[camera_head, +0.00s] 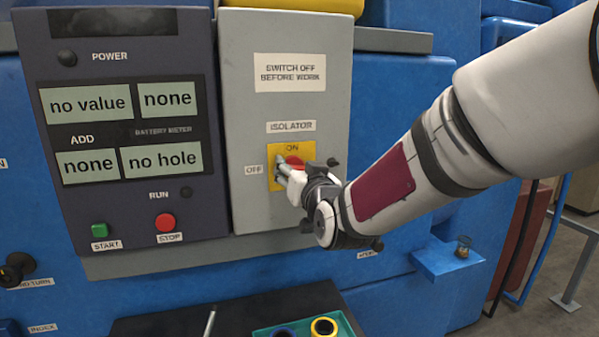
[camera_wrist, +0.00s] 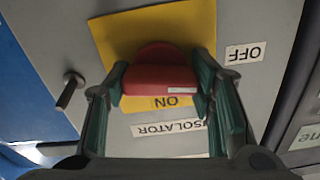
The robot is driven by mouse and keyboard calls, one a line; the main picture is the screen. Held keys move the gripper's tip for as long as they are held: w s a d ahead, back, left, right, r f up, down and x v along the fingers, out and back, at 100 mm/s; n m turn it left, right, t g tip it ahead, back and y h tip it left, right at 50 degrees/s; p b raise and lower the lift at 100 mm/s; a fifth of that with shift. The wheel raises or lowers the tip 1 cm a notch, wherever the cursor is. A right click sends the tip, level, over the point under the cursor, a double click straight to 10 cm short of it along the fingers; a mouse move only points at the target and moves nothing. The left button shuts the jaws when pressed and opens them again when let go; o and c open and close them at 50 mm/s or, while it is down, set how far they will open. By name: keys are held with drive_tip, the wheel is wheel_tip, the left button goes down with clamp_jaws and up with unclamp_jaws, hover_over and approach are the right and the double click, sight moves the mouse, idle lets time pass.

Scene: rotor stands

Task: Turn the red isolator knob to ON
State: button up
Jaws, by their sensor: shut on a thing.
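The red isolator knob (camera_head: 295,161) sits on a yellow plate (camera_head: 307,150) on the grey isolator box, partly hidden by my gripper (camera_head: 284,168) in the head view. The plate has ON at its top, and an OFF label (camera_head: 254,169) is to its left. In the wrist view, the knob (camera_wrist: 154,72) lies between the two green-padded fingers of my gripper (camera_wrist: 160,84), which is shut on it. A short white mark (camera_wrist: 180,91) on the knob is on the edge facing the ON lettering (camera_wrist: 174,102), a little toward the OFF label's side (camera_wrist: 245,52).
A dark panel with displays (camera_head: 92,103), a green START button (camera_head: 99,230) and a red STOP button (camera_head: 165,222) stands left of the isolator box (camera_head: 240,60). A small dark peg (camera_wrist: 69,91) sticks out beside the yellow plate. A teal tray (camera_head: 262,332) with rings is below.

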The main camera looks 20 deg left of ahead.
drive_tip(key=m+b, duration=0.2)
drive_tip(key=m, duration=0.2)
drive_tip(key=shift+w+f, duration=0.1)
drive_tip(key=shift+w, duration=0.05)
drive_tip(key=m+b, duration=0.2)
drive_tip(key=m, duration=0.2)
drive_tip(key=m+b, duration=0.4)
drive_tip(key=shift+f, duration=0.1)
drive_tip(key=m+b, duration=0.3)
drive_tip(key=shift+m, duration=0.4)
drive_tip(key=o, duration=1.2)
drive_tip(key=shift+c, duration=0.2)
drive_tip(key=shift+s+d, duration=0.1)
drive_tip(key=shift+s, duration=0.1)
drive_tip(key=v, duration=1.2)
